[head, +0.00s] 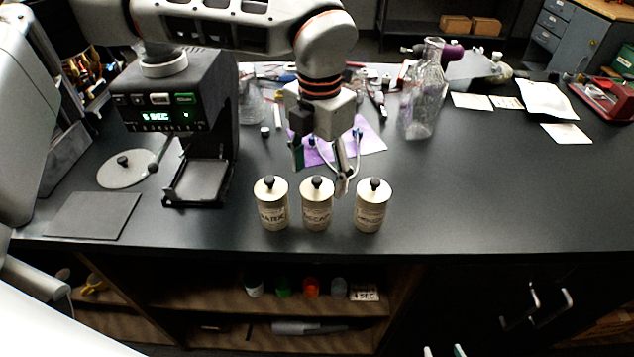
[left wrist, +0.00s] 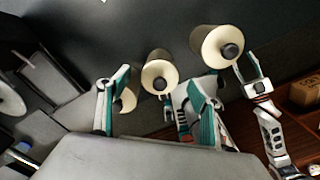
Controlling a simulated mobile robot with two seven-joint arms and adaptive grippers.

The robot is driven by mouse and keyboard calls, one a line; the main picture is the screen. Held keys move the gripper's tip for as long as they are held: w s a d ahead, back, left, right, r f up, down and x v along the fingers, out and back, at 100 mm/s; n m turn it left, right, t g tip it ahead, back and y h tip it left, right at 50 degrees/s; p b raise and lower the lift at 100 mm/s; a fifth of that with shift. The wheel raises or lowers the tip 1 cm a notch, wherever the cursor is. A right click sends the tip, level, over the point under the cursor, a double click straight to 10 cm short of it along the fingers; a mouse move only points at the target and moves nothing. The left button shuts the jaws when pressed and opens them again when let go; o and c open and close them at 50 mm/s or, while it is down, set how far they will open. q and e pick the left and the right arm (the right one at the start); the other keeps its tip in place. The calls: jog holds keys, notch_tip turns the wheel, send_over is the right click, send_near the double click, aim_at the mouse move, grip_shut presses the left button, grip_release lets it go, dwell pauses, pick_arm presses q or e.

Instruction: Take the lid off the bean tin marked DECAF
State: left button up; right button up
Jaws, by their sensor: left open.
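Three cream tins with black-knobbed lids stand in a row near the bench's front edge. The middle tin (head: 316,212) has a label that seems to read DECAF; its lid (head: 317,187) is on. In the left wrist view its lid (left wrist: 159,76) lies between my left fingers' directions, beyond them. My left gripper (head: 321,172) is open and empty, pointing down just behind and above the middle tin. My right gripper (head: 444,351) shows only as two separated fingertips at the bottom edge, in front of the bench, with nothing visible between them.
The left tin (head: 272,212) and right tin (head: 369,214) flank it; the left gap is narrower. The brewer (head: 178,95) stands at left, a purple cloth (head: 368,139) and glass flask (head: 420,100) behind. An open shelf (head: 225,300) lies below.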

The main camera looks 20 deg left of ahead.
pick_arm(q)
jog(key=shift+f, duration=0.5)
jog(key=c, duration=0.9)
jog(key=shift+c, duration=0.2)
jog(key=shift+r, duration=0.2)
